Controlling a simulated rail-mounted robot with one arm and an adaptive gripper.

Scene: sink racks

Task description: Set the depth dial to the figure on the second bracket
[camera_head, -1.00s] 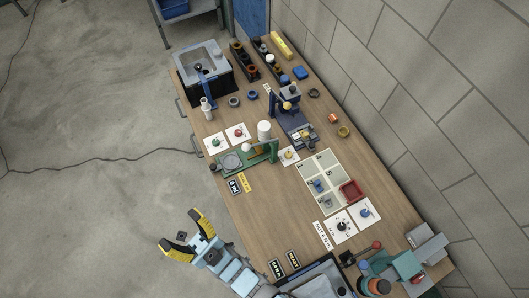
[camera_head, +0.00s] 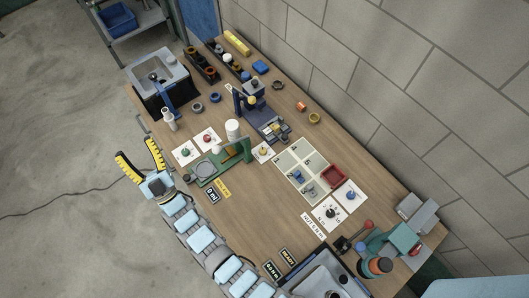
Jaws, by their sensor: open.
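A white card with a black dial knob and marks around it (camera_head: 331,212) lies on the bench's right part; its figures are too small to read. I cannot tell for sure whether it is the depth dial. Small blue and grey pieces (camera_head: 298,177) sit in a pale numbered grid mat (camera_head: 287,160); I cannot tell which is the second bracket, and no figure on one is legible. My gripper (camera_head: 137,148), with yellow and black fingers, is open and empty beside the bench's left edge, far from the dial.
Other knob cards are blue (camera_head: 351,195), yellow (camera_head: 264,152), green (camera_head: 185,152) and red (camera_head: 207,139). A green fixture (camera_head: 205,171), a white cylinder (camera_head: 233,129) and a dark blue stand (camera_head: 264,115) occupy the middle. A red tray (camera_head: 334,176) adjoins the mat. The front-middle wood is clear.

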